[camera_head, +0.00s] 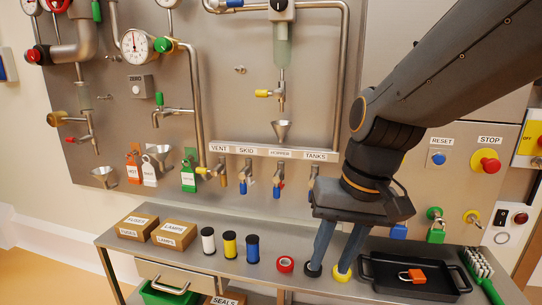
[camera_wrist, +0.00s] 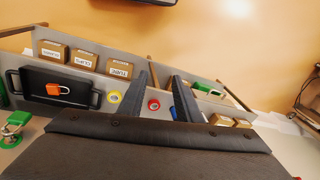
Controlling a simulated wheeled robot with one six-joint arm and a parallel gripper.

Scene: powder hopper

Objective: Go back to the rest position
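My gripper (camera_head: 329,262) hangs over the right half of the steel bench, pointing down. Its two fingers are spread apart, with nothing held between them. In the head view the fingertips are close to a black tape roll (camera_head: 313,270) and a yellow tape roll (camera_head: 342,274); I cannot tell whether they touch. The wrist view also shows the open gripper (camera_wrist: 161,80). There a red tape roll (camera_wrist: 153,104) shows in the gap between the fingers, and the yellow roll (camera_wrist: 115,97) is left of them.
A black tray (camera_head: 377,282) with an orange padlock (camera_head: 413,275) lies right of the gripper, beside a green brush (camera_head: 480,266). Left are spools (camera_head: 252,248) and cardboard boxes (camera_head: 175,234). Behind stands the panel with valves (camera_head: 278,178) and a hopper funnel (camera_head: 281,130). Open floor lies left.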

